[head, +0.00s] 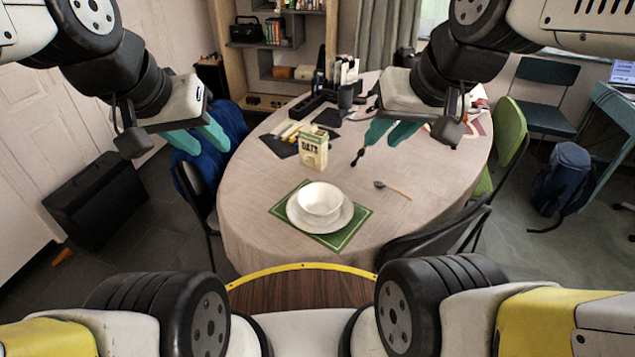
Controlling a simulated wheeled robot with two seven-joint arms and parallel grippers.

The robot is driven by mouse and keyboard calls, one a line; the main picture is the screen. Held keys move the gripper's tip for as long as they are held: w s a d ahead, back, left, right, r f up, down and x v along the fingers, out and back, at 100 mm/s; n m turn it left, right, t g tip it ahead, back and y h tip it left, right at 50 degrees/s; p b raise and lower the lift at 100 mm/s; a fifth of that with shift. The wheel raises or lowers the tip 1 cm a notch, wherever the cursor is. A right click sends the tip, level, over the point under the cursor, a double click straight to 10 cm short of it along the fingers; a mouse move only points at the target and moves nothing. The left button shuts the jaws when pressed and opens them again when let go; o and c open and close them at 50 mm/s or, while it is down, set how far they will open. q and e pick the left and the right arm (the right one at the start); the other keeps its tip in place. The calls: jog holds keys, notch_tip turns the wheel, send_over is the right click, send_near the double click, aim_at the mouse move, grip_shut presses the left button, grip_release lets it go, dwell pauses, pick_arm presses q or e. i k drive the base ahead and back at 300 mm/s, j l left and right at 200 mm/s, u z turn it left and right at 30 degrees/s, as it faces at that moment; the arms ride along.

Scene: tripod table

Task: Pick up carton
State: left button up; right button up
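The carton (313,148) is a small cream and green oats box. It stands upright on the oval table (245,190), left of the table's middle. My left gripper (204,141) is above the table's left edge, to the left of the carton and apart from it. Its teal fingers look spread and nothing shows between them. My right gripper (384,136) is over the table to the right of the carton, also apart from it.
A white bowl (320,199) sits on a plate on a green placemat (349,237) in front of the carton. A spoon (392,189) lies to the right. Dark mats, pens and an organizer (312,104) are behind the carton. Chairs stand around the table, including a green one (509,134).

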aim_at(312, 141)
jog(key=l+u, duration=0.1)
jog(key=u, duration=0.35)
jog(key=k+u, duration=0.1)
jog(key=u, duration=0.35)
jog(key=l+u, duration=0.1)
jog(key=u, duration=0.35)
jog(key=k+u, duration=0.1)
jog(key=u, duration=0.3)
jog(key=k+l+u, duration=0.1)
jog(key=k+l, duration=0.35)
jog(key=l, duration=0.35)
